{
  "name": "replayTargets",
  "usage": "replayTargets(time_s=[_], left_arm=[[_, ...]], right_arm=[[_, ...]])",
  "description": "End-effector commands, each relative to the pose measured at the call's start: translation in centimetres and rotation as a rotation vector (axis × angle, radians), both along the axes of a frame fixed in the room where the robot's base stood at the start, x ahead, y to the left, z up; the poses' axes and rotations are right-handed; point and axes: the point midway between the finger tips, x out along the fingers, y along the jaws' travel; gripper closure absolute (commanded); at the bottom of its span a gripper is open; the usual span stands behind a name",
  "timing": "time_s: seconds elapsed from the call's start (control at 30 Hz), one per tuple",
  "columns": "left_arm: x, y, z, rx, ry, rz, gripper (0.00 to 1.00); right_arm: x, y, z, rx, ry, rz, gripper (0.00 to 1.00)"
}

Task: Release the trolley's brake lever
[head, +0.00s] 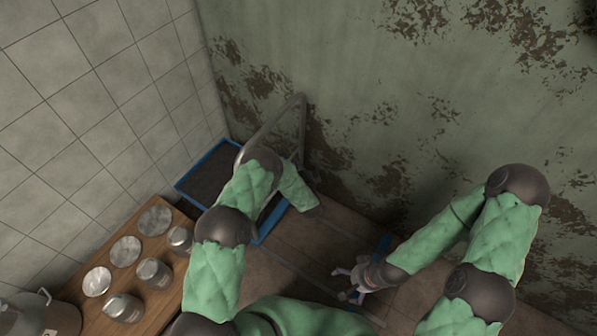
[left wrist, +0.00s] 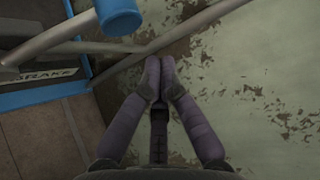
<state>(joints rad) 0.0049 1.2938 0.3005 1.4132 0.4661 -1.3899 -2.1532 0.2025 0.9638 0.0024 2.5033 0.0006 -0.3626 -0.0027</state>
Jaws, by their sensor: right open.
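The trolley has a dark deck with a blue rim (head: 183,188) and a grey tube handle (head: 303,112) by the wall. In the left wrist view, a BRAKE label (left wrist: 45,73) is on the trolley at the left. A grey bar with a thick blue end (left wrist: 118,17) rises above it and looks like the brake lever. My left gripper (left wrist: 160,62) has its fingertips together, right of and below the blue end, near crossing grey tubes. Nothing clear is held. In the head view my left arm hides part of the trolley. My right gripper (head: 352,286) is open, low over the floor.
A wooden table (head: 150,252) at the left holds several metal cans and round lids. A large metal pot (head: 45,315) is at the lower left. The stained green wall (head: 350,70) is close behind the trolley. A small blue part (head: 383,244) shows beside my right gripper.

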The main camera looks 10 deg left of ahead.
Motion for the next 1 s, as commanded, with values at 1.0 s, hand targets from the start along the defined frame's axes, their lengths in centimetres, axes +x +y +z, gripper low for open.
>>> replayTargets(time_s=[1.0], left_arm=[[0.7,3.7,0.2,0.0,0.0,0.0,1.0]], right_arm=[[0.0,0.0,-1.7,0.0,0.0,0.0,0.0]])
